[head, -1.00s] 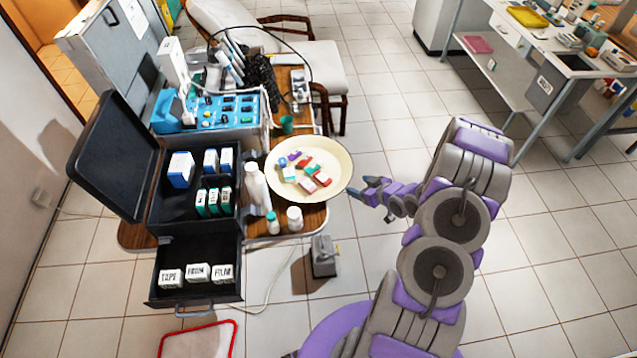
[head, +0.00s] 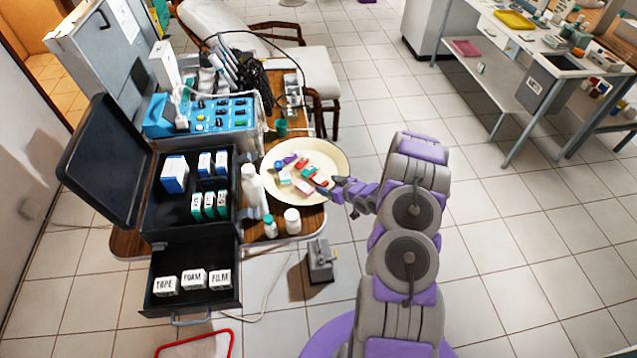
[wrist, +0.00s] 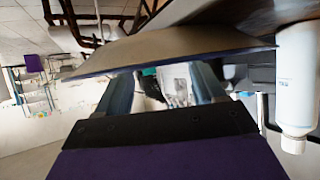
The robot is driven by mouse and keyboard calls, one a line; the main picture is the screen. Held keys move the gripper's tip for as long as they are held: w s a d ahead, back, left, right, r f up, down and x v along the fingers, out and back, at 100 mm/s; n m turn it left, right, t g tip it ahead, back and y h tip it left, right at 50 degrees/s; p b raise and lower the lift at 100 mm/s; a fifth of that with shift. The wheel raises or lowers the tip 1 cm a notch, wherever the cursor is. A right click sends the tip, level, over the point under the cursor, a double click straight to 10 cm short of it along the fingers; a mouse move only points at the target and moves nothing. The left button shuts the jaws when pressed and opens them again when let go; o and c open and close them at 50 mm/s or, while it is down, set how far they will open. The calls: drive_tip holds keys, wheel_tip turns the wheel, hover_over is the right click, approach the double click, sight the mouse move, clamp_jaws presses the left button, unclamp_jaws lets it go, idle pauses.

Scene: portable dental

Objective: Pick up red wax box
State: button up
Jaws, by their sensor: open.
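A cream round plate (head: 336,155) holds several small coloured boxes. I cannot tell which is the wax box. My gripper (head: 328,187) is open at the plate's lower right edge, close to the second red box; contact is unclear. In the wrist view the jaws (wrist: 165,82) are apart with nothing seen held. The plate (wrist: 175,48) shows nearly edge-on there, and the boxes on it are hidden.
White bottles (head: 252,190) stand left of the plate, one also in the wrist view (wrist: 298,80). A black open case (head: 165,225) with labelled boxes and a blue instrument unit (head: 215,120) are farther left. A grey pedal-like device (head: 320,262) sits on the floor. Floor to the right is open.

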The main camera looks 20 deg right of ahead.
sight(321, 181)
drive_tip(key=shift+w+a+f, duration=0.1)
drive_tip(key=shift+w, duration=0.1)
drive_tip(key=w+f+b, duration=0.1)
drive_tip(key=w, duration=0.1)
drive_tip(key=w+f, duration=0.1)
drive_tip(key=w, duration=0.1)
drive_tip(key=shift+w+f+b, duration=0.1)
drive_tip(key=shift+f+b, duration=0.1)
drive_tip(key=shift+b, duration=0.2)
drive_tip(key=shift+a, duration=0.35)
drive_tip(key=shift+c, duration=1)
drive_tip(key=c, duration=0.9)
